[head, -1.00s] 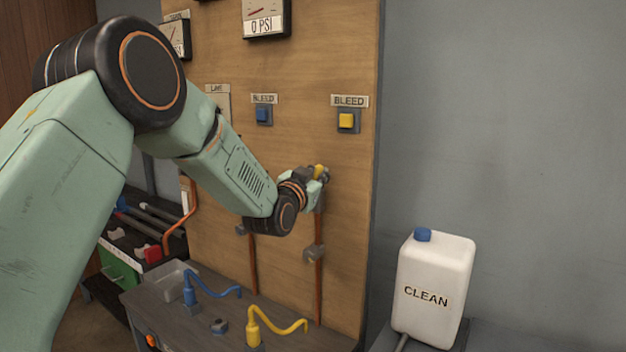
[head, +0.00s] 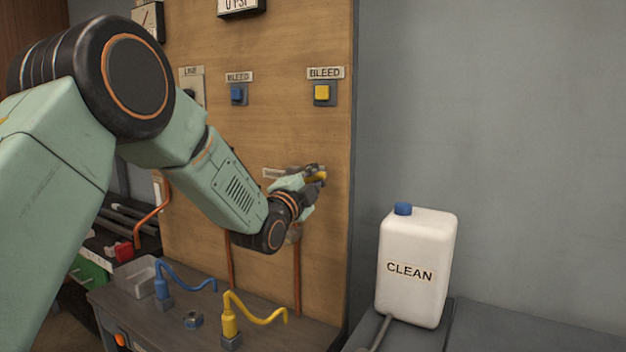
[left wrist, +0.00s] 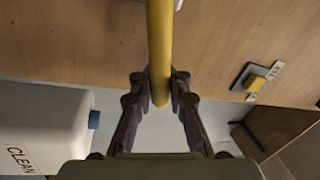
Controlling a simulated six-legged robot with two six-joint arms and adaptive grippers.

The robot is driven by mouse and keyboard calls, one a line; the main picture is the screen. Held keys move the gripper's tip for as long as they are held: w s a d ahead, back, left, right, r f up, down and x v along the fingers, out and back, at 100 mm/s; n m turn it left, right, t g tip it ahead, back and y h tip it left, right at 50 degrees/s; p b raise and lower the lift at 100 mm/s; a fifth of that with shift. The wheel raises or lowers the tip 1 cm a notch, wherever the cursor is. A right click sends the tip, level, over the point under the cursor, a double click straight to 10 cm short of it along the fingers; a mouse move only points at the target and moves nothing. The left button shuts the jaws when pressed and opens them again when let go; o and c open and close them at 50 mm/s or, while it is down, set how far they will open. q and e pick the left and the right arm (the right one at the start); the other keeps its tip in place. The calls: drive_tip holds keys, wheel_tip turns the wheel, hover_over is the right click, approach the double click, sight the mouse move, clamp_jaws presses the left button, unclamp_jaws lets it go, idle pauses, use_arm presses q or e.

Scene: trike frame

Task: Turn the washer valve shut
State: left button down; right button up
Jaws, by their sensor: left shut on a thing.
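The washer valve's yellow handle (head: 317,177) is on the wooden board, above a copper pipe. In the left wrist view the yellow handle (left wrist: 159,50) runs down from the top edge and ends between my fingers. My left gripper (head: 312,182) is at the board and shut on this handle; its two fingers (left wrist: 159,88) sit on either side of it in the left wrist view. The valve body behind the handle is mostly hidden by the gripper. My right gripper is not in view.
A yellow bleed button (head: 322,93) and a blue one (head: 237,94) are on the board above. A white CLEAN jug (head: 417,267) stands at the right. Blue (head: 162,285) and yellow (head: 230,320) hooked spouts rise from the bench below.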

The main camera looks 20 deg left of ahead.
use_arm(q)
drive_tip(key=shift+s+d+f+m+h+b, duration=0.15)
drive_tip(key=shift+f+m+h+b, duration=0.2)
drive_tip(key=shift+f+m+b, duration=0.5)
drive_tip(key=shift+w+d+f+m+h+b, duration=0.1)
drive_tip(key=shift+f+m+h+b, duration=0.3)
drive_tip(key=shift+f+m, duration=0.75)
drive_tip(key=shift+s+r+m, duration=0.1)
drive_tip(key=shift+r+m, duration=0.1)
drive_tip(key=shift+m, duration=0.1)
drive_tip(key=c, duration=1.8)
unclamp_jaws()
drive_tip(key=o, duration=0.5)
drive_tip(key=shift+s+r, duration=0.3)
drive_tip(key=shift+c, duration=0.2)
drive_tip(key=shift+o, duration=0.2)
drive_tip(key=shift+w, duration=0.2)
drive_tip(key=shift+w, duration=0.1)
drive_tip(key=v, duration=1.2)
